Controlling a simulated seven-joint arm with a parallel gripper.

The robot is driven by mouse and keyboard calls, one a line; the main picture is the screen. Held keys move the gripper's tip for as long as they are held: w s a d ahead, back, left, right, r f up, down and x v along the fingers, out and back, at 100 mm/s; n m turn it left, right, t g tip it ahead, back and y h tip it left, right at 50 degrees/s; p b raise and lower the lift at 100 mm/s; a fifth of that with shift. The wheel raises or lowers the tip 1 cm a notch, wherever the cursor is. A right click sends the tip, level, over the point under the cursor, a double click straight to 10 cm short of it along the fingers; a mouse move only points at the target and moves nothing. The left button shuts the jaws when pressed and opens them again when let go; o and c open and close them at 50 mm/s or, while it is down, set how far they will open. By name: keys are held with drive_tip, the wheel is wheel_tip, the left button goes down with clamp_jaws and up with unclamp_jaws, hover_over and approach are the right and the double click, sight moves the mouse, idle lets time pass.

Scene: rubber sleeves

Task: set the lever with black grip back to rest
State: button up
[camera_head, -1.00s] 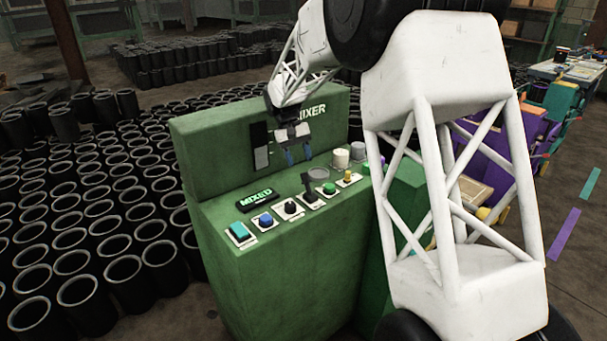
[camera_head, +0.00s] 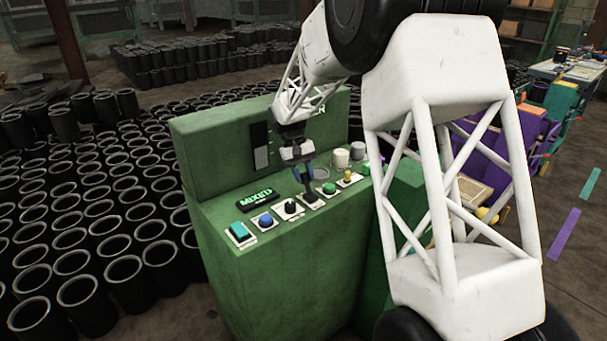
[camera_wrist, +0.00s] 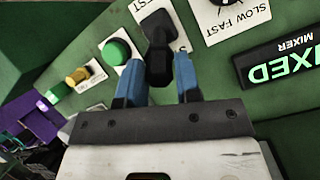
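The fingers are apart, one on each side of the grip, with little room; contact is not clear. In the head view my gripper (camera_head: 304,176) is low over the panel, and the lever (camera_head: 311,194) is largely hidden behind the fingers. The lever's exact tilt is hard to tell.
Beside the lever are a green button (camera_head: 329,188), a black knob (camera_head: 290,207), a blue button (camera_head: 265,220) and a yellow switch (camera_head: 348,174). A MIXED display (camera_head: 257,195) and a white cylinder (camera_head: 341,157) stand behind. Black sleeves (camera_head: 120,230) cover the floor at left.

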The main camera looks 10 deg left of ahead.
sight(310, 189)
clamp_jaws()
drive_tip(key=shift+s+d+r, duration=0.1)
drive_tip(key=shift+d, duration=0.05)
drive_tip(key=shift+s+d+r+t+y, duration=0.25)
drive_tip(key=shift+s+d+t+y, duration=0.05)
drive_tip(key=shift+t+y, duration=0.35)
drive_tip(key=shift+s+d+r+t+y, duration=0.2)
drive_tip(key=shift+s+d+t+y, duration=0.55)
drive_tip(key=shift+t+y, duration=0.35)
drive_tip(key=shift+s+d+t+y, duration=0.7)
drive_tip(key=shift+t+y, duration=0.45)
drive_tip(key=shift+s+d+f+t+y, duration=0.3)
drive_tip(key=shift+s+d+t+y, duration=0.2)
drive_tip(key=shift+t+y, duration=0.2)
drive_tip(key=shift+o, duration=2)
unclamp_jaws()
drive_tip(key=shift+r, duration=0.1)
